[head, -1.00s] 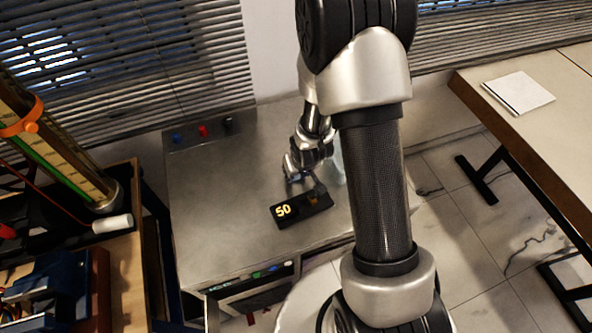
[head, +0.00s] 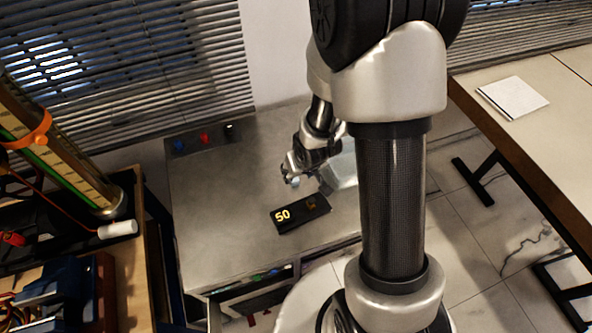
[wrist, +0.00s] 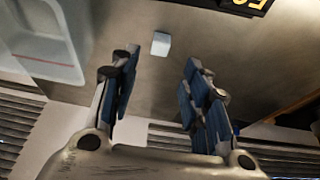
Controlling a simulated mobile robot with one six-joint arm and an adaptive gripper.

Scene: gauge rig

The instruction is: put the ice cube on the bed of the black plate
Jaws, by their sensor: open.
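The ice cube (wrist: 161,43) is a small pale block on the grey worktop. In the wrist view it lies just beyond my fingertips, roughly centred between them. My gripper (wrist: 161,64) is open with nothing between its fingers. The black plate (head: 287,222) lies on the worktop, with a glowing yellow "50" at its left and a small brown patch towards its right. A corner of the plate (wrist: 222,4) also shows at the top right of the wrist view. In the head view my gripper (head: 304,176) is just behind the plate, and the cube is hard to make out there.
A pale translucent bin (head: 343,170) stands right of my gripper, partly hidden by my arm. Coloured knobs (head: 204,137) line the worktop's back left. A tall gauge (head: 62,150) and blue vise-like tool (head: 50,295) stand on the left bench. The worktop left of the plate is clear.

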